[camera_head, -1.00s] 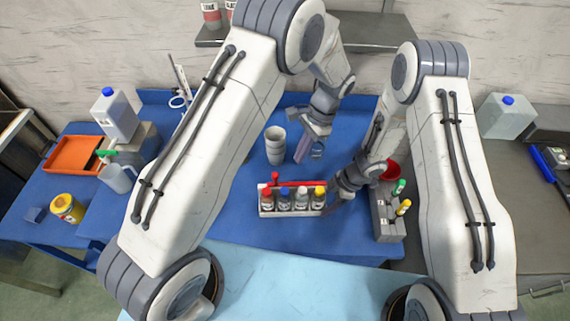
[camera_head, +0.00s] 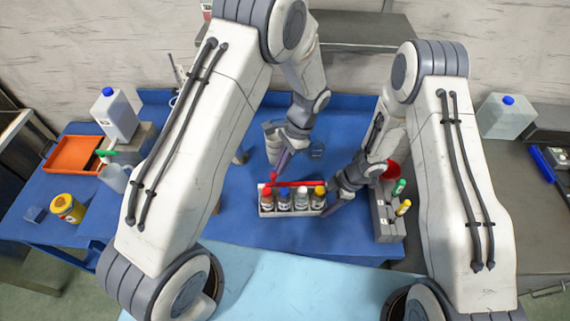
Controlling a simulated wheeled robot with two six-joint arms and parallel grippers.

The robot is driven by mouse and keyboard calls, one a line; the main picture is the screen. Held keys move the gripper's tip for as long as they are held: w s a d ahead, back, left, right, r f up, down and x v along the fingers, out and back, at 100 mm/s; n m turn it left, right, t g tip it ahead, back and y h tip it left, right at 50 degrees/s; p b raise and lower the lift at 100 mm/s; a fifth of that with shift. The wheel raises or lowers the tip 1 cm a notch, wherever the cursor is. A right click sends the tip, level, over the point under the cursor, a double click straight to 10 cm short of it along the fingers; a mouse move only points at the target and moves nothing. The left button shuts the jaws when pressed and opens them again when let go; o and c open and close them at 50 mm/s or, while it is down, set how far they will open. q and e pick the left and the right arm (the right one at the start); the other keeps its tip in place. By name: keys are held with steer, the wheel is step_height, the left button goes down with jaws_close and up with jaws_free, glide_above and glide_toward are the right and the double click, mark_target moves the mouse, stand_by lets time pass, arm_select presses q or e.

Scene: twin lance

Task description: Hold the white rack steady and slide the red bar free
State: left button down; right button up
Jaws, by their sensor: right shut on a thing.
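My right gripper (camera_head: 331,207) is shut on the right end of the rack. My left gripper (camera_head: 279,166) is just above and behind the knob at the bar's left end. I cannot tell whether it touches the knob or how far its fingers are apart.
A grey block (camera_head: 386,222) with green- and yellow-capped items stands right of the rack, with a red bowl (camera_head: 392,170) behind it. A pale cup (camera_head: 271,148) is partly hidden behind my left gripper. The table left of the rack is mostly clear.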

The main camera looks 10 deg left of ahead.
arm_select(q)
steer(key=shift+s+a, duration=0.25)
steer(key=shift+a, duration=0.7)
steer(key=w+d+r, duration=0.4)
steer(key=d+r, duration=0.2)
steer(key=r, duration=0.3)
steer(key=shift+w+r, duration=0.3)
steer(key=shift+w, duration=0.1)
